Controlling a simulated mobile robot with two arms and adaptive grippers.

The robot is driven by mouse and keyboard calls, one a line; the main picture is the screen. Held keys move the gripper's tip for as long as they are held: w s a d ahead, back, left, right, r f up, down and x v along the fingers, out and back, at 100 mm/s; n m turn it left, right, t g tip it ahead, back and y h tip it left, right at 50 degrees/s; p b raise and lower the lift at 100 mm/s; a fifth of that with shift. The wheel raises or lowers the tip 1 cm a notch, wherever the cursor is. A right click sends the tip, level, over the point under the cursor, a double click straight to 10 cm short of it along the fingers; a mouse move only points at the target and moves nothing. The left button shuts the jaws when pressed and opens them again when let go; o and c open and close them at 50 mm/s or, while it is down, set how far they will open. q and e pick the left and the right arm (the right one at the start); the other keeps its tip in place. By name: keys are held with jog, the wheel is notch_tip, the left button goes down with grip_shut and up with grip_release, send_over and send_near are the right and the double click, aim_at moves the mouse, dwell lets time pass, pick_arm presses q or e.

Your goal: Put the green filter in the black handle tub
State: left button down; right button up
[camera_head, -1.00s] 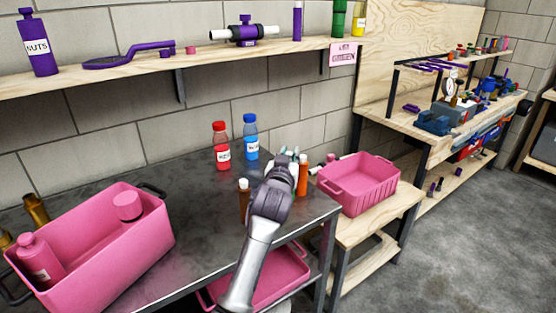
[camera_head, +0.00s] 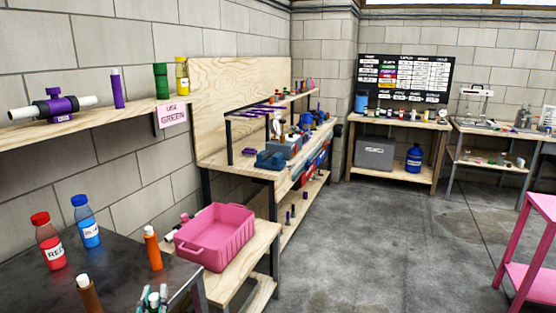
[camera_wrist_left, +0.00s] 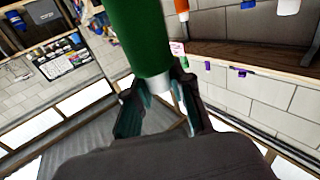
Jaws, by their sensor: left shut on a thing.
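The green filter (camera_wrist_left: 142,40) is large in the left wrist view, a green cylinder with a white end. My left gripper (camera_wrist_left: 158,88) is shut on it near the white end. In the head view my left gripper (camera_head: 153,294) shows only at the bottom edge, above the dark table; how the filter sits there is too small to tell. No tub with black handles shows now. A pink tub (camera_head: 215,240) with pink handles stands on a wooden stand to the right of the dark table. My right gripper is not in view.
A green container (camera_head: 161,82) stands on the wall shelf. Open floor (camera_head: 390,240) lies right.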

pick_arm(q)
jog(key=s+d+f+m+h, duration=0.1)
jog(key=s+d+h, duration=0.1)
jog(key=s, duration=0.6)
jog(key=s+d+f+m+h+p, duration=0.1)
jog(key=s+d+f, duration=0.1)
jog(key=s+d, duration=0.3)
jog(key=s, duration=0.3)
jog(key=shift+s+h, duration=0.25)
jog(key=shift+h, duration=0.15)
